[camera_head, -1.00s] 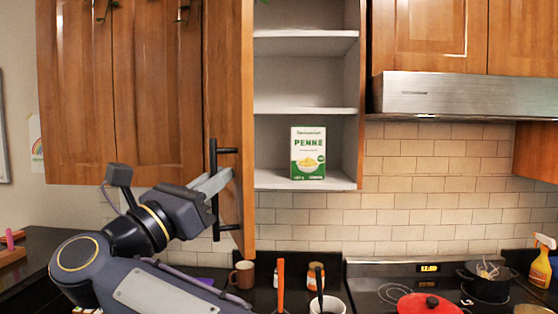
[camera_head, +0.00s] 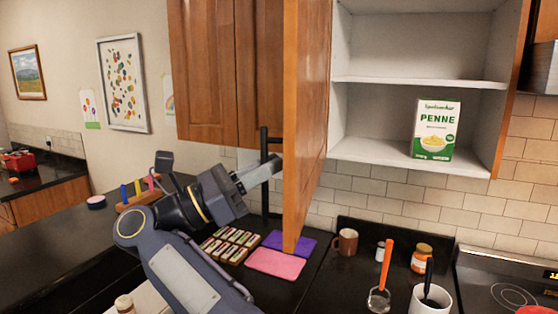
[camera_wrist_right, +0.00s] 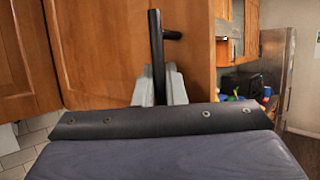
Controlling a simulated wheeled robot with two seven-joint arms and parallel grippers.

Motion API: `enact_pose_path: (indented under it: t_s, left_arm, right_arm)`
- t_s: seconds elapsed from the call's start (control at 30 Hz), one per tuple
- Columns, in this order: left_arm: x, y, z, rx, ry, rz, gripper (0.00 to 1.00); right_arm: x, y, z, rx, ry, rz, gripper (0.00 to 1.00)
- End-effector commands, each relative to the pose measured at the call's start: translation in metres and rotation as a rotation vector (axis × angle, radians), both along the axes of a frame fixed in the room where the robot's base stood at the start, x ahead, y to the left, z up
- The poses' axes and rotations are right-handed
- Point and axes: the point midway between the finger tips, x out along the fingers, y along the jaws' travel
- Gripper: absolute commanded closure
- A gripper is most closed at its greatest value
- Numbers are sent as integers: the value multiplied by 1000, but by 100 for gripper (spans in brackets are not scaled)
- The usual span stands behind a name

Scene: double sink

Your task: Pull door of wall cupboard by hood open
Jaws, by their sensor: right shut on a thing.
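The wooden wall cupboard door (camera_head: 306,120) stands wide open, seen nearly edge-on in the head view. Its black bar handle (camera_head: 264,150) is on the face turned to the left. My right gripper (camera_head: 272,168) is shut on the handle; its fingers are partly hidden by the handle and door edge. In the right wrist view the dark handle (camera_wrist_right: 156,50) stands upright between the grey fingers (camera_wrist_right: 160,85). The open cupboard (camera_head: 380,120) shows white shelves and a green-and-white penne box (camera_head: 436,130) on the lowest one. My left gripper is not in view.
Another closed wooden cupboard (camera_head: 205,75) is left of the door. Below are a brown mug (camera_head: 346,241), a white utensil cup (camera_head: 430,300), an orange-lidded jar (camera_head: 421,258) and a pink mat (camera_head: 275,263). The range hood (camera_head: 540,68) is at the right edge.

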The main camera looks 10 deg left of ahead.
Motion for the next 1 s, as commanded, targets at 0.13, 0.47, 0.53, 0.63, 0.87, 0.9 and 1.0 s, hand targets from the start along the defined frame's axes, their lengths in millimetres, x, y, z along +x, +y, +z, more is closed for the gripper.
enact_pose_path:
  t_s: [0.13, 0.47, 0.53, 0.63, 0.87, 0.9, 1.0]
  left_arm:
    - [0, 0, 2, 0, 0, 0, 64]
    - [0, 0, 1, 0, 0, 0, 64]
    - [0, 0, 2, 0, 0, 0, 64]
    - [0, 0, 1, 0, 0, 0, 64]
    - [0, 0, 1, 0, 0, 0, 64]
    - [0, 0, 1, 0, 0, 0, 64]
    - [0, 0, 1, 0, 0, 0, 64]
  right_arm:
    - [-1, 2, 1, -1, -2, -3, 100]
    - [-1, 2, 2, -1, -4, -3, 100]
    - [-1, 2, 2, -1, -3, -2, 80]
    - [-1, 2, 1, -1, -2, -3, 68]
    - [-1, 2, 1, -1, -2, -3, 68]
    - [-1, 2, 1, 0, -2, -3, 68]
    - [-1, 2, 1, -1, -1, -3, 68]
